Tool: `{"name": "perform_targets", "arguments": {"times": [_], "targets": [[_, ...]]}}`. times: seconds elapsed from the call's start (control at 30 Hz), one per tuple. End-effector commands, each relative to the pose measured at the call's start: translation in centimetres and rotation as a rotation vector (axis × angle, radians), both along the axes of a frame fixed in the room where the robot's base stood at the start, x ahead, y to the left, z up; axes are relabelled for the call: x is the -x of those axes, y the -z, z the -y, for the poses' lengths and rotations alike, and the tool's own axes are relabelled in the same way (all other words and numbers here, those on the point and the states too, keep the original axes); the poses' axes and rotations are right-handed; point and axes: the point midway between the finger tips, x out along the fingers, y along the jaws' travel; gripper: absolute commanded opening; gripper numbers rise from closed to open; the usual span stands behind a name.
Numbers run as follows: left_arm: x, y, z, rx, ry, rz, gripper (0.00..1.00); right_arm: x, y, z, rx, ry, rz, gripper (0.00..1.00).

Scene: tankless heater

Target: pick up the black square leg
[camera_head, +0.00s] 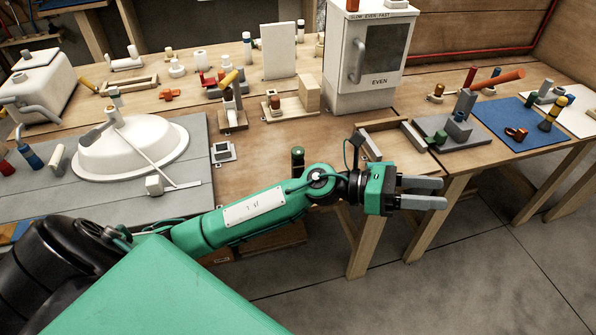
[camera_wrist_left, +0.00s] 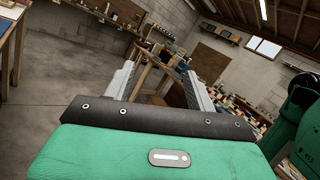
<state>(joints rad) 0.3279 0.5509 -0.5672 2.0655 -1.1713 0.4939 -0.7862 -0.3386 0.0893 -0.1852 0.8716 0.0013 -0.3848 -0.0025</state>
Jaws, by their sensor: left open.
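No piece shows plainly as a black square leg. A dark bar (camera_head: 413,137) lies at the right side of a shallow wooden tray (camera_head: 385,125) on the bench; I cannot tell whether it is the leg. My left gripper (camera_head: 440,193) is open and empty, in front of the bench edge and below the tray, pointing right. In the left wrist view its two grey fingers (camera_wrist_left: 162,70) stand apart with nothing between them. My right gripper is not in view.
A grey board with grey blocks (camera_head: 466,140) and a blue mat (camera_head: 520,125) lie right of the tray. A white oven-like box (camera_head: 350,90) stands behind it. A white basin (camera_head: 130,150) is at left. Open floor (camera_head: 400,290) lies below the gripper.

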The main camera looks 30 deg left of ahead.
Motion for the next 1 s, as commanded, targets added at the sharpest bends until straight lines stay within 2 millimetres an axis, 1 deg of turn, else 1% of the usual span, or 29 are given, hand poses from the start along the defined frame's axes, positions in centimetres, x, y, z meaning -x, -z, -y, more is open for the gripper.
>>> {"name": "perform_targets", "arguments": {"times": [0.03,0.07,0.13,0.17,0.23,0.27,0.3,0.37,0.4,0.43,0.53,0.57,0.6,0.7,0.8,0.87,0.93,1.0], "targets": [[0.9,0.4,0.5,-0.139,0.064,0.132,0.56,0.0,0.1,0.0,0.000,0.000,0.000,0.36],[1.4,0.9,0.6,-0.224,0.102,0.208,0.56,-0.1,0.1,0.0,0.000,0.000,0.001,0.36],[2.2,2.5,0.4,-0.424,0.192,0.372,0.56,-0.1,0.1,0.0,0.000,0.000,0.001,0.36],[2.4,3.3,0.0,-0.510,0.230,0.439,0.56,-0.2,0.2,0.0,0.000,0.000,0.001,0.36],[2.4,5.2,-1.5,-0.717,0.318,0.582,0.56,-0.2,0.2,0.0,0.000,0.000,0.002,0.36],[2.3,5.9,-2.4,-0.807,0.355,0.637,0.56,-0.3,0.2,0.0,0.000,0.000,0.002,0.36],[1.9,6.8,-3.9,-0.928,0.405,0.705,0.56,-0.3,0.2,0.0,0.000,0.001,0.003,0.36],[1.2,7.9,-6.6,-1.114,0.480,0.792,0.56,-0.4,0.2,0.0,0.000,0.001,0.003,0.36],[0.5,8.4,-8.7,-1.239,0.530,0.838,0.56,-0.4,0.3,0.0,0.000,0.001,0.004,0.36],[0.0,8.5,-10.3,-1.330,0.567,0.867,0.56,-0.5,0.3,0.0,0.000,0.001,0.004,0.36],[-1.5,8.2,-16.0,-1.617,0.681,0.916,0.56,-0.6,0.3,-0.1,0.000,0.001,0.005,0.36],[-1.9,7.9,-17.6,-1.694,0.714,0.920,0.56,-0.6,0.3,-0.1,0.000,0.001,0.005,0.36],[-2.4,7.3,-19.7,-1.789,0.750,0.916,0.56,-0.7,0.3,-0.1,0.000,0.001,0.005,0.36],[-3.0,5.8,-23.8,-1.976,0.826,0.883,0.56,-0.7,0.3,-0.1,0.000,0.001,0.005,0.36],[-3.2,4.4,-26.5,-2.094,0.875,0.844,0.56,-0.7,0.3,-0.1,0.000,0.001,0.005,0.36],[-3.2,4.0,-27.4,-2.133,0.893,0.825,0.56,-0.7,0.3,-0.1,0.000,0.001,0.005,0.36],[-3.3,4.0,-28.1,-2.158,0.906,0.811,0.56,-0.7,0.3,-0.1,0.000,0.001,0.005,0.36],[-3.5,4.7,-28.5,-2.163,0.911,0.804,0.56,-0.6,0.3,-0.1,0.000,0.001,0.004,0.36]]}}
